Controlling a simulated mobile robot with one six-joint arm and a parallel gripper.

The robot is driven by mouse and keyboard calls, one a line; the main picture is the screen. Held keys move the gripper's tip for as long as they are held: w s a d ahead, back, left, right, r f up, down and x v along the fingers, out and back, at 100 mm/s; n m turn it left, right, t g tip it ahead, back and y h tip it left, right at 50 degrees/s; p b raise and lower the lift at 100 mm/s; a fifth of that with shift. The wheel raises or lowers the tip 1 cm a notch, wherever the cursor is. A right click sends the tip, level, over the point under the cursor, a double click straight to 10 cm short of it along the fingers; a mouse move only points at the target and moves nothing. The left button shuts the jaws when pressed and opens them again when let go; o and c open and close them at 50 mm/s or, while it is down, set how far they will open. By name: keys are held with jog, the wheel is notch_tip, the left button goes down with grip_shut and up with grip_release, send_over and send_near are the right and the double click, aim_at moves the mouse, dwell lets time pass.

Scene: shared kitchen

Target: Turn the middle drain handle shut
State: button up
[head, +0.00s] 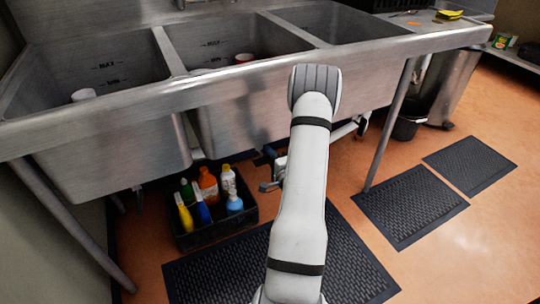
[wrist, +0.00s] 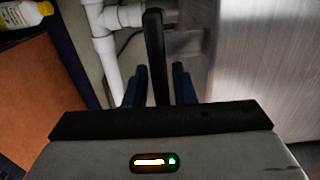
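The middle sink basin (head: 238,60) stands between two other basins. In the wrist view a black bar-shaped handle (wrist: 154,45) points away from me under the sink, beside white drain pipes. My gripper (wrist: 159,85) has its two dark blue fingers apart, one on each side of the handle. A narrow gap shows between the handle and each finger, so the gripper looks open around it. Whether a finger touches the handle is hard to tell. In the head view my arm hides most of the space under the middle basin, and the handle cannot be made out clearly there.
A black crate of several cleaning bottles (head: 216,232) stands on the floor left of my arm. White drain piping (wrist: 112,45) runs close to the handle; a metal surface (wrist: 255,60) is close at right. A steel leg (head: 390,125) stands at right, black mats (head: 410,205) lie beyond.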

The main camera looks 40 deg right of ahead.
jog(key=shift+o, duration=0.8)
jog(key=p+v, duration=0.1)
jog(key=v, duration=0.6)
jog(key=shift+s, duration=0.4)
jog(key=shift+a, duration=0.1)
